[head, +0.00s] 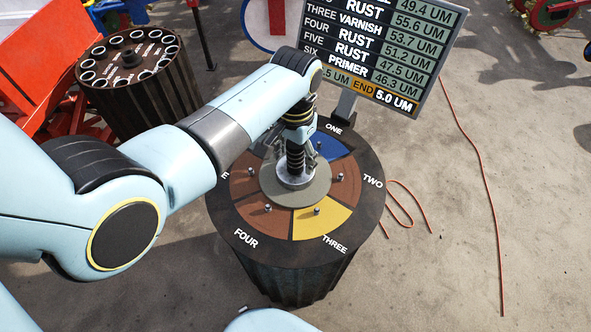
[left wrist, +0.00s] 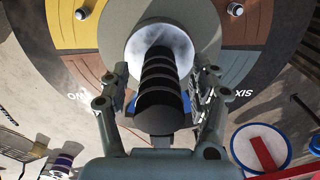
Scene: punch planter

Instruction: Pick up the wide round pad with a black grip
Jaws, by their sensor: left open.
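The round pad (head: 284,181) is a pale metal disc with an upright black ribbed grip (head: 295,160). It stands on the grey hub (head: 318,190) at the middle of a dark round table. In the left wrist view, the black grip (left wrist: 158,90) rises from the shiny pad (left wrist: 180,40). My left gripper (head: 298,140) is above the pad around the top of the grip. Its two fingers (left wrist: 160,85) are open, one on each side of the grip. I cannot tell whether either finger touches it. My right gripper is not in view.
The round table (head: 230,225) has coloured numbered sectors with small metal pegs (head: 317,211). A readings board (head: 380,40) stands behind it. A second dark drum (head: 150,105) with a ring of round pieces stands at the back left. An orange cable (head: 480,180) lies on the floor.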

